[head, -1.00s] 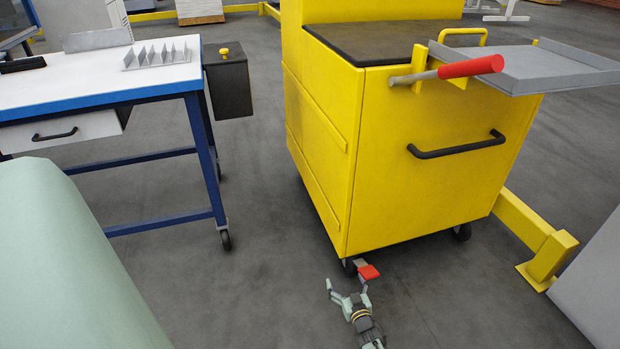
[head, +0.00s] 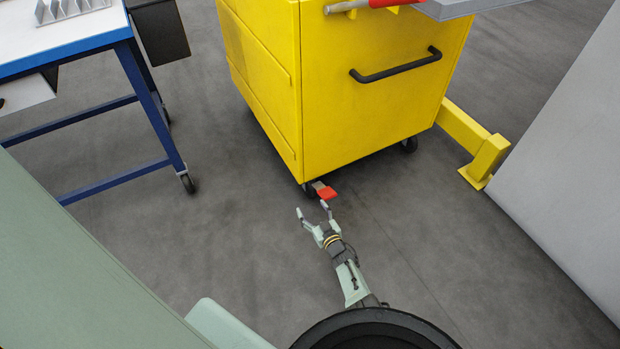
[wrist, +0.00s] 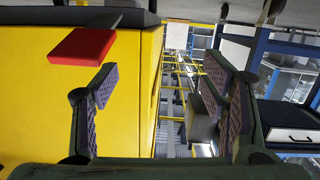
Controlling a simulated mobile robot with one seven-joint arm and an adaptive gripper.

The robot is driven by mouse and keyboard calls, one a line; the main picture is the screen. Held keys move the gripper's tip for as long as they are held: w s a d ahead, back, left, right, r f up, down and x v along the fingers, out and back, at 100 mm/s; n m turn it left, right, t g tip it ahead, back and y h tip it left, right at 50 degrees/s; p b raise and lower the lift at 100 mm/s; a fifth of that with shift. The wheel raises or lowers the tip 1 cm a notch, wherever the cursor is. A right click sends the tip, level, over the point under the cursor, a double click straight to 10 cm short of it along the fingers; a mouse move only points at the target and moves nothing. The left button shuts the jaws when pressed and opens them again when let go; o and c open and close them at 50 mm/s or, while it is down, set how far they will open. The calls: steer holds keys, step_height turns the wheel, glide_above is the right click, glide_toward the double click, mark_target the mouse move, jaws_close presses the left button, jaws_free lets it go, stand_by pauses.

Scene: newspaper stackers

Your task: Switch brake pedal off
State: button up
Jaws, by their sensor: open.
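The red brake pedal (head: 327,193) sticks out low from the front corner of the yellow cart (head: 370,110), by a caster. My gripper (head: 311,209) is low over the floor just in front of the cart, open and empty. In the head view its right fingertip is just below the pedal, and its left finger is over bare floor. In the wrist view the pedal (wrist: 82,46) is at the upper left, beside and beyond the left finger, outside the gap between the fingers. No clear contact shows.
A blue-legged table (head: 150,110) with a dark box (head: 158,30) stands at the left. A yellow floor rail (head: 480,150) and a grey panel (head: 565,150) are at the right. The grey floor (head: 240,240) around my gripper is clear.

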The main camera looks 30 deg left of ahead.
steer(key=d+r+p, duration=0.1)
steer(key=s+d+p, duration=0.1)
steer(key=d+p, duration=0.1)
steer(key=s+d+r+p, duration=0.1)
steer(key=shift+s+d+r+p, duration=0.15)
steer(key=shift+r+p, duration=0.2)
stand_by(0.9)
